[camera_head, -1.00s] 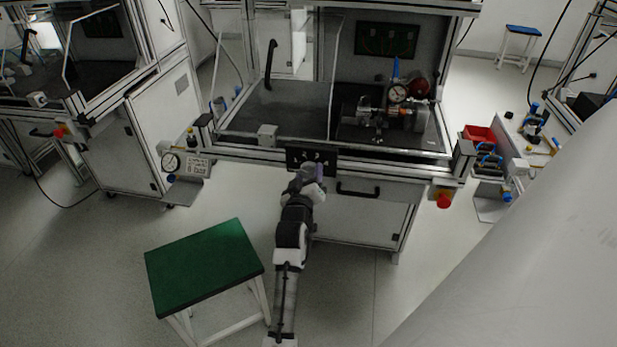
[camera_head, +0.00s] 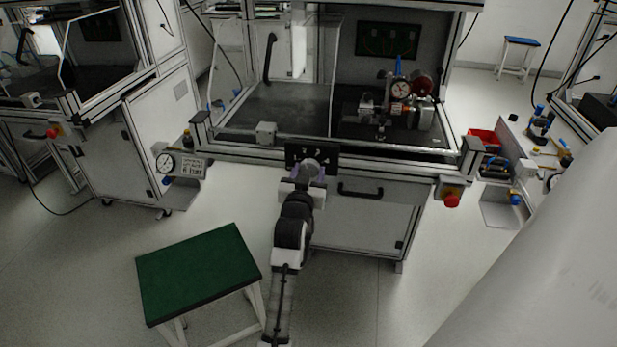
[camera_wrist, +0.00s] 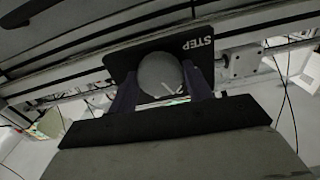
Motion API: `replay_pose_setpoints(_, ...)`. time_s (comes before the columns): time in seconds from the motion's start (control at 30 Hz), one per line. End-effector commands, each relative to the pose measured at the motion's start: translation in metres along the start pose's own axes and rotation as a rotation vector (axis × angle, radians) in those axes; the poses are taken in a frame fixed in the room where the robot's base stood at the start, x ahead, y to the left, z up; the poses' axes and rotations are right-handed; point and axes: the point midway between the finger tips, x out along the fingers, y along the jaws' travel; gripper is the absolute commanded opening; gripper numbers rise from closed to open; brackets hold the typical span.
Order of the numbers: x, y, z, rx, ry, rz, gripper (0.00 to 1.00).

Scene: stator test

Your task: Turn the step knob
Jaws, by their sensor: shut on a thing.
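The step knob (camera_wrist: 160,75) is a round grey knob with a white mark. It sits on a black panel (camera_wrist: 120,64) lettered STEP in the wrist view. My gripper (camera_wrist: 162,84) has its two purple fingers on either side of the knob, shut on it. In the head view the black panel (camera_head: 296,151) is on the front rail of the middle test bench, and my gripper (camera_head: 309,173) is in front of it. The knob (camera_head: 312,165) shows there as a small grey round shape.
The bench (camera_head: 225,152) holds a motor with a gauge (camera_head: 401,88) behind its rail. A drawer handle (camera_head: 360,191) and a red stop button (camera_head: 452,201) are right of my gripper. A green-topped stool (camera_head: 198,272) stands at the lower left.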

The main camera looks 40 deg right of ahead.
Motion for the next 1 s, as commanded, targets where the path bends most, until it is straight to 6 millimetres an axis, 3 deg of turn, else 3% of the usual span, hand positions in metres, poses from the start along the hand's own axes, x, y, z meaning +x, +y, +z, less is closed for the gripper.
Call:
replay_pose_setpoints(0.57,-0.0001,0.0001,0.0006,0.035,-0.002,0.0,0.27)
replay_pose_setpoints(0.6,-0.0001,0.0001,0.0006,0.035,-0.002,0.0,0.54)
replay_pose_setpoints(0.73,-0.0001,0.0001,0.0004,0.035,-0.002,0.0,0.71)
replay_pose_setpoints(1.0,-0.0003,0.0,0.0002,0.035,-0.001,0.0,0.72)
